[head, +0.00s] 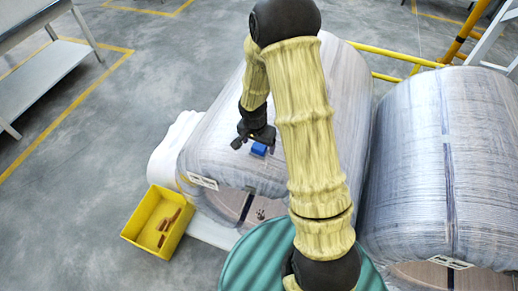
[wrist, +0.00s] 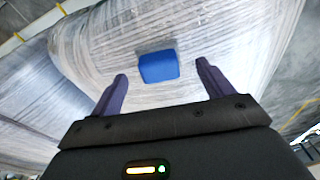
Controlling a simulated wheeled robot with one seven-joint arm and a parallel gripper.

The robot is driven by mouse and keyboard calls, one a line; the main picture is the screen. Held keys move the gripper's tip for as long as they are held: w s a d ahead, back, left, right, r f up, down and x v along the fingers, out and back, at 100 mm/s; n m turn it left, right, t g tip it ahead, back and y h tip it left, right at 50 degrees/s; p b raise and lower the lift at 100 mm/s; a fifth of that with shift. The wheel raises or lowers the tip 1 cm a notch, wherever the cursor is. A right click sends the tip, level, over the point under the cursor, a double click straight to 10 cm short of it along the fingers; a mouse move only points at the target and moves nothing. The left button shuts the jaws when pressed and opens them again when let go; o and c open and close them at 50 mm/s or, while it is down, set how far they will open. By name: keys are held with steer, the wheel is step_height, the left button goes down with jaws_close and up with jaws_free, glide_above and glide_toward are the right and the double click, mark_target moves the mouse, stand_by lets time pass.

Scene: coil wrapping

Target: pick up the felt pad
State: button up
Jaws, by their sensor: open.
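The felt pad looks like a small blue block (head: 259,150) on top of the left wrapped coil (head: 215,150), near its front edge. In the wrist view the blue pad (wrist: 159,67) lies on the clear plastic wrap, a little beyond the fingertips and centred between them. My gripper (wrist: 162,78) is open, with one dark finger on each side and nothing between them. In the head view my gripper (head: 250,140) is right beside the pad, at its upper left. I cannot tell whether a finger touches the coil.
A second wrapped coil (head: 420,160) stands at the right. A yellow bin (head: 137,222) with several brown pieces is on the floor at the lower left. A teal ribbed drum top (head: 250,262) is at the front. A yellow rail (head: 400,57) runs behind.

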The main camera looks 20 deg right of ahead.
steer(key=shift+w+d+f, duration=0.15)
steer(key=shift+f, duration=1.25)
steer(key=c, duration=1.1)
